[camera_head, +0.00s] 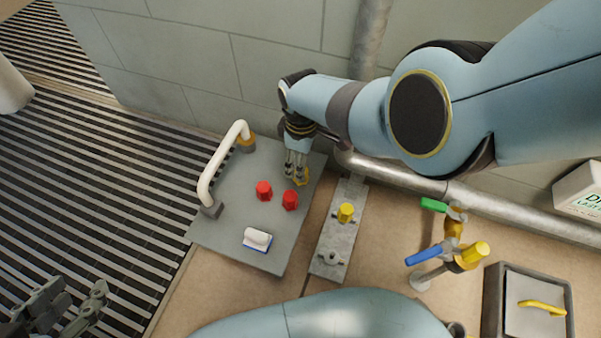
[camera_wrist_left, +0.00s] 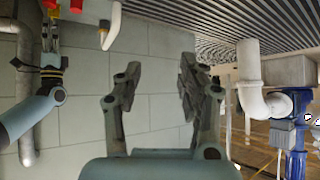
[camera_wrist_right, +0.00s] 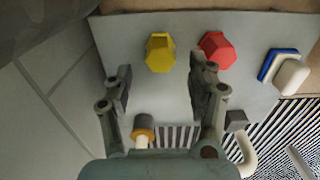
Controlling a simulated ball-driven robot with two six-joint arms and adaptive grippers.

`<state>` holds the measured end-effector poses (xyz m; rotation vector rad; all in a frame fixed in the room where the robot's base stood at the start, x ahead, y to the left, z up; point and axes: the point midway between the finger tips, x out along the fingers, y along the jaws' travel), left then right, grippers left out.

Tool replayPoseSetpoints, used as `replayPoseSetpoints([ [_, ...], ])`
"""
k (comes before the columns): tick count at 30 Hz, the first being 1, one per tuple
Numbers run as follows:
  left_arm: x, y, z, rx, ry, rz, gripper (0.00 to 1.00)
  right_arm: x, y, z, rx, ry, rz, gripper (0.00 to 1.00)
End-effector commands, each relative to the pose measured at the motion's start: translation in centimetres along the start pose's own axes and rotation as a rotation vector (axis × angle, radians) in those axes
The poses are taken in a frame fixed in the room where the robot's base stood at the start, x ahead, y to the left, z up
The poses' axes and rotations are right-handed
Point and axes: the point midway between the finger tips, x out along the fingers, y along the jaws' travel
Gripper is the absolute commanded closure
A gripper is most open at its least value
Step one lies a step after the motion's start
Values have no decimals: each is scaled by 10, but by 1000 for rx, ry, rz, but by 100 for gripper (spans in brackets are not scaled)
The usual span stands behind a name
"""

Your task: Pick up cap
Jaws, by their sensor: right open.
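A yellow cap (camera_head: 304,178) is at the back right of a grey plate (camera_head: 230,235), partly hidden by my right gripper (camera_head: 296,170). In the right wrist view, this yellow cap (camera_wrist_right: 160,53) lies just beyond and between the spread fingertips of my right gripper (camera_wrist_right: 162,72), not clasped. Two red caps (camera_head: 264,190) (camera_head: 290,200) stand close by on the plate; one red cap (camera_wrist_right: 218,52) shows right of the fingers. Another yellow cap (camera_head: 346,212) is on a metal strip. My left gripper (camera_head: 72,295) is open and empty, far left over the grating; its fingers (camera_wrist_left: 160,72) stand apart.
A white handle (camera_head: 222,165) rises at the plate's left edge, and a white and blue block (camera_head: 257,239) lies at its front. Valves with a green lever (camera_head: 434,205) and blue lever (camera_head: 424,254) stand right. A tiled wall (camera_head: 200,60) is close behind my right gripper.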

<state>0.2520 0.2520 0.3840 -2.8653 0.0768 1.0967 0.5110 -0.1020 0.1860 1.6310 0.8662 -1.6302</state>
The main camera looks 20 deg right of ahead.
Motion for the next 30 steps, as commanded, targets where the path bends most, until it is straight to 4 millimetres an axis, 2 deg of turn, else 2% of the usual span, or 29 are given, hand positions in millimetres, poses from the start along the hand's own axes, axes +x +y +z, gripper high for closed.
replayPoseSetpoints([
  [7,-1,2,17,7,115,1,60,20,-2,2,1,-2,-3,42],
  [12,-1,5,-10,22,314,4,60,36,-3,4,1,-3,-4,42],
  [15,0,4,-41,30,404,1,60,36,-2,2,0,-1,-2,42],
  [24,-8,4,-111,54,657,0,60,48,-2,2,0,-1,-1,42],
  [30,-16,5,-136,64,753,0,60,51,-1,2,0,0,0,42],
])
